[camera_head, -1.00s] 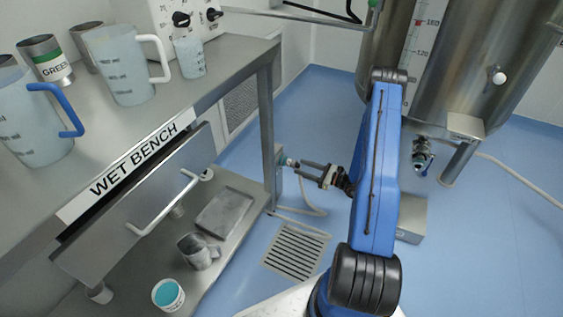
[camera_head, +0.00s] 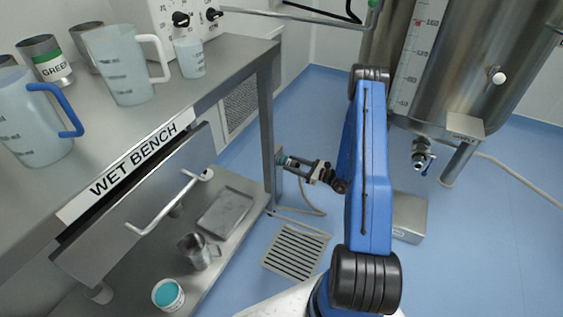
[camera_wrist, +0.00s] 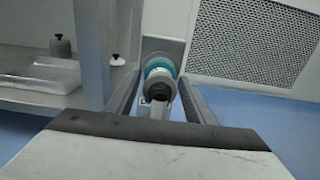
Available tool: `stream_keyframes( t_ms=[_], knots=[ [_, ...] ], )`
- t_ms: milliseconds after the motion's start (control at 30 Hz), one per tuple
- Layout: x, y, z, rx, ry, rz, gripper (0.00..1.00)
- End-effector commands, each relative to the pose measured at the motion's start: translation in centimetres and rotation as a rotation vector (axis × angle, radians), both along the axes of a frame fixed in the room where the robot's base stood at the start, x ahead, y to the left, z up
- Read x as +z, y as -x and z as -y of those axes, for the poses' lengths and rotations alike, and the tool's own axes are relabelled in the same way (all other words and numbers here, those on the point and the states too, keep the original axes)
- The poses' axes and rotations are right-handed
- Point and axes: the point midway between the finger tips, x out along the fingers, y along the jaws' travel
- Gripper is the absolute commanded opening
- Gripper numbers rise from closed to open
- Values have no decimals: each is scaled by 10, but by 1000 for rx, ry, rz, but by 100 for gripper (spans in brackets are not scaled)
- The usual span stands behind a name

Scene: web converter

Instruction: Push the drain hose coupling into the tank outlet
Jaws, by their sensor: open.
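The drain hose coupling (camera_head: 281,160), teal and grey with a dark end, sits in a holder by the bench leg. In the wrist view, the coupling (camera_wrist: 158,84) faces me between my two fingers. My gripper (camera_head: 292,163) is open, with one finger on each side of the coupling. It also shows in the wrist view (camera_wrist: 158,92). I cannot tell whether the fingers touch it. The tank outlet (camera_head: 421,158), a metal fitting with a blue lever, is low under the steel tank (camera_head: 450,70) at the right.
The wet bench (camera_head: 236,68) stands left, its leg (camera_head: 267,125) close to my gripper. Its lower shelf holds a tray (camera_head: 226,211), a metal jug (camera_head: 197,250) and a teal-filled tub (camera_head: 168,295). A floor drain (camera_head: 296,250) and a grey box (camera_head: 409,217) are on the floor.

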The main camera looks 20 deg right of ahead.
Motion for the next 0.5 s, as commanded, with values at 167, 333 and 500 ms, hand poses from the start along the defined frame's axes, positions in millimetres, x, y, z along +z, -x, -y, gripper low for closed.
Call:
stream_keyframes(
  t_ms=[167,333,500],
  knots=[
    [0,0,0,0,0,0,22],
    [0,0,0,0,0,0,2],
    [0,3,2,0,0,0,2]
  ],
)
